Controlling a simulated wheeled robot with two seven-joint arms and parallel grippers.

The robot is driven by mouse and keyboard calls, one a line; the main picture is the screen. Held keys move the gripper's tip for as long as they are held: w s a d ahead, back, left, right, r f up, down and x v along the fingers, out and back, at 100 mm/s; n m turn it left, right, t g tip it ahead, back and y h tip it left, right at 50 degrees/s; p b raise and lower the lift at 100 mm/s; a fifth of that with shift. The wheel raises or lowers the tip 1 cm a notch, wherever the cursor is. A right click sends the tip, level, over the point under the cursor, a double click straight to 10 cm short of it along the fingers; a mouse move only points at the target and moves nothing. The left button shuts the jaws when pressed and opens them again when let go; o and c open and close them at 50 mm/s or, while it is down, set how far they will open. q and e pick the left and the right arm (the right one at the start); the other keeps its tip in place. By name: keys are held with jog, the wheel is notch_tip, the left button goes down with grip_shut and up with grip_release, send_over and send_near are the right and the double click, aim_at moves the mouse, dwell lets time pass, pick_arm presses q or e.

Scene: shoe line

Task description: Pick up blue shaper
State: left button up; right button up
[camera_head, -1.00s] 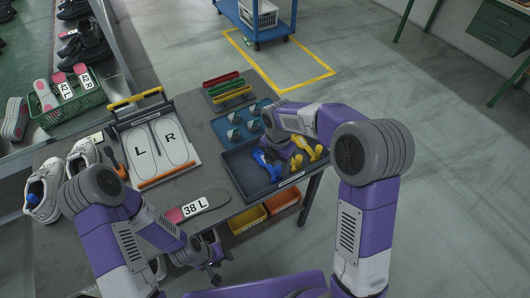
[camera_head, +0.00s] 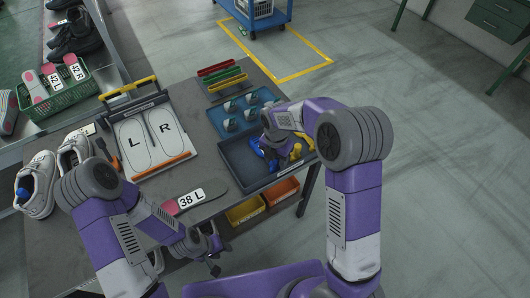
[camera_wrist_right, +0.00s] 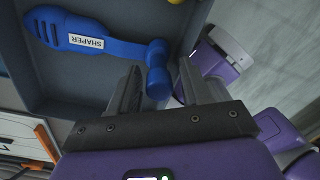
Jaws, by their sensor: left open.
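The blue shaper (camera_head: 257,147) lies in the dark tray (camera_head: 235,163), partly hidden by my right arm in the head view. In the right wrist view the blue shaper (camera_wrist_right: 95,42) shows its "SHAPER" label, and its rounded end lies between my right fingertips. My right gripper (camera_wrist_right: 160,82) is open, with a finger on each side of that end; contact cannot be told. My left gripper (camera_head: 212,262) is open and empty near the table's front edge, away from the tray.
Yellow shapers (camera_head: 296,152) lie at the tray's right side. The L/R board (camera_head: 150,142) and an insole marked 38 L (camera_head: 190,198) are to the left. White shoes (camera_head: 40,178) stand at the far left; one holds something blue.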

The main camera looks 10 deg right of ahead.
grip_shut()
